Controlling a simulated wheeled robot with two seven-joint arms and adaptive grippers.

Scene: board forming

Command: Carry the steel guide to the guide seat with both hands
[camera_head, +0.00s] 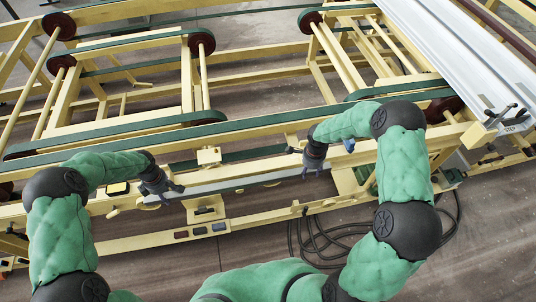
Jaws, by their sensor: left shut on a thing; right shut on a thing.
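The steel guide (235,183) is a long, thin grey bar lying along the near side of the yellow frame, roughly level from left to right. My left gripper (168,193) is shut on the guide near its left end. My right gripper (313,168) is shut on it further right. The fingers hide the gripped parts, and I cannot tell whether the bar touches the frame. The guide seat cannot be told apart for certain from the yellow frame parts around the bar.
The yellow conveyor frame (120,243) fills the space before me, with green belts (240,128) behind the bar. A yellow bracket (208,157) stands just behind the guide. Black cables (318,238) lie on the floor at right. White metal sheets (455,60) are at upper right.

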